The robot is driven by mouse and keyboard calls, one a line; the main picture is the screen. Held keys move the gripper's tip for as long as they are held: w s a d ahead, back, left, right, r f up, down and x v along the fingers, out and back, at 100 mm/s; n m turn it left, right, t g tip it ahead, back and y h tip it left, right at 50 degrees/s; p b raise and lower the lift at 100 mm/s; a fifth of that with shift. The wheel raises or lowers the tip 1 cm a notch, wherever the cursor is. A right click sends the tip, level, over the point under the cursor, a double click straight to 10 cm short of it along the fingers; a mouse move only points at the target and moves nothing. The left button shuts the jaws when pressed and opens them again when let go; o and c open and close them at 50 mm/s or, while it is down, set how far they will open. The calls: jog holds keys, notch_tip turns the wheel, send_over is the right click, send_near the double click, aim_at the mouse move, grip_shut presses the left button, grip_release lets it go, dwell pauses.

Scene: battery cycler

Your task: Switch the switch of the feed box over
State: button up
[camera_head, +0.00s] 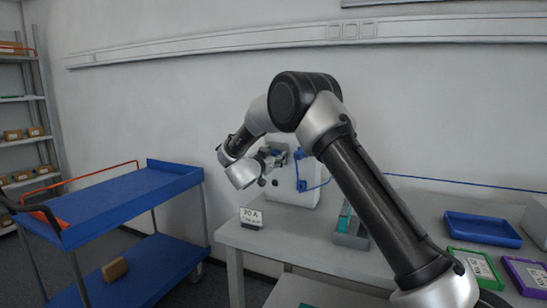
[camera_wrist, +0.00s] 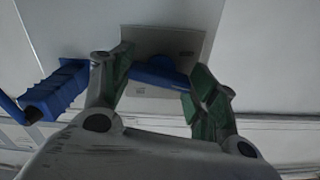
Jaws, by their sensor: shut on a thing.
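The feed box (camera_head: 303,190) is a white box on the back of the grey table, against the wall; my arm partly hides it. In the wrist view a light grey plate (camera_wrist: 185,42) on the box carries the switch, a blue handle (camera_wrist: 158,77). My gripper (camera_wrist: 160,80) has its green-padded fingers on either side of the blue handle and is shut on it. In the head view my gripper (camera_head: 272,157) is at the upper left of the box, and the switch cannot be made out there.
A blue connector (camera_wrist: 55,92) sticks out left of the plate. A "30 A" sign (camera_head: 251,217) stands at the table's left corner. A grey holder (camera_head: 350,230), a blue tray (camera_head: 482,228) and green and purple frames lie right. A blue cart (camera_head: 130,195) stands left.

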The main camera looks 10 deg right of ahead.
jog(key=shift+f+n, duration=0.1)
jog(key=shift+n, duration=1)
jog(key=o, duration=1)
jog(key=v, duration=1.2)
